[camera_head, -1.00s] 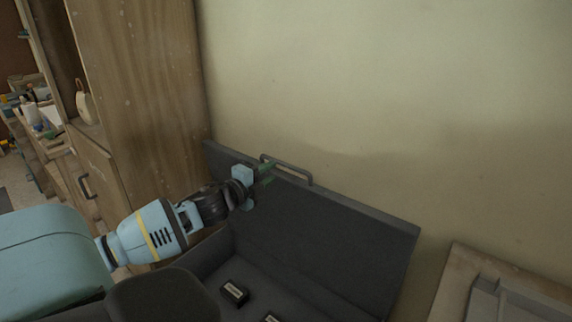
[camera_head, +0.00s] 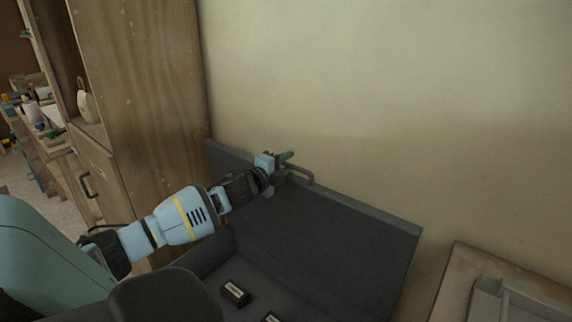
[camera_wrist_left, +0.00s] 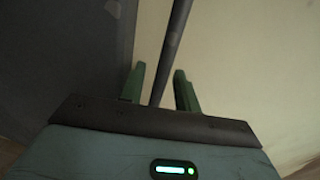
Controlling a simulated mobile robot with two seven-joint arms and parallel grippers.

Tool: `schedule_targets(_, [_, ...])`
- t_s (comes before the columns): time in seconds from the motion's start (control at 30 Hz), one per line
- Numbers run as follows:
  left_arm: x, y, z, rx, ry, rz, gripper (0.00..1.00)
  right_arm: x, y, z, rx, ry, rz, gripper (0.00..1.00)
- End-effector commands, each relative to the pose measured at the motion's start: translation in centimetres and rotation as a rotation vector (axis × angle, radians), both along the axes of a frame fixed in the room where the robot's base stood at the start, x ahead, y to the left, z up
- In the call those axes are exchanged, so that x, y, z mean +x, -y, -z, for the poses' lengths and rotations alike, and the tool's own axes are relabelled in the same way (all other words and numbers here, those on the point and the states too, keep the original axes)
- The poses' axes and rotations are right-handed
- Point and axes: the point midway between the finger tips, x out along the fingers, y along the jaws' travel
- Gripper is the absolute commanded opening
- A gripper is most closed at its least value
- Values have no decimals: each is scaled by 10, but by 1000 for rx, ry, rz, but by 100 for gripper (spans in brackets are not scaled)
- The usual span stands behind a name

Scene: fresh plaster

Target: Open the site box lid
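The dark grey site box (camera_head: 208,258) stands below the wall with its lid (camera_head: 335,235) raised steeply, its inner face and the interior showing. A grey bar handle (camera_head: 303,175) is on the lid's upper edge; it also crosses the left wrist view (camera_wrist_left: 174,40). My left gripper (camera_head: 281,172) is at the left part of this handle. In the left wrist view its green fingers (camera_wrist_left: 160,86) are apart, with the bar running between them and a visible gap beside it. My right gripper is not in view.
Small black labelled items (camera_head: 235,292) lie inside the box. A wooden cabinet (camera_head: 150,110) stands to the left, close to my left arm. A plain wall (camera_head: 400,90) rises behind the lid. A pale framed panel (camera_head: 510,285) is at lower right.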

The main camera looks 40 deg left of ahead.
Motion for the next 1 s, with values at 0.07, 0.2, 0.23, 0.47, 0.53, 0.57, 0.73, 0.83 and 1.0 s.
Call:
schedule_targets(0.07, [2, 0, 0, 0, 0, 1, 32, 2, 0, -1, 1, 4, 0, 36])
schedule_targets(0.2, [2, 0, 0, 0, 0, 1, 32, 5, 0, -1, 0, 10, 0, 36])
schedule_targets(0.23, [2, 0, 0, 0, 0, 1, 32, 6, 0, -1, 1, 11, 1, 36])
schedule_targets(0.47, [2, 0, 0, 1, 0, 1, 16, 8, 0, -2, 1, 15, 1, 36])
schedule_targets(0.53, [2, 0, 0, 1, 0, 1, 7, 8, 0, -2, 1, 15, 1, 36])
schedule_targets(0.57, [2, 0, 0, 1, 0, 1, 3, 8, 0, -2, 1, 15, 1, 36])
schedule_targets(0.73, [2, 0, 0, 1, 0, 0, 0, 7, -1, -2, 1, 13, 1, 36])
schedule_targets(0.83, [2, 0, 0, 1, 0, 0, 0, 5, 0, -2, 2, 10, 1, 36])
schedule_targets(1.0, [2, 5, 2, -1, 5, 3, 0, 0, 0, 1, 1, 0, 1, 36])
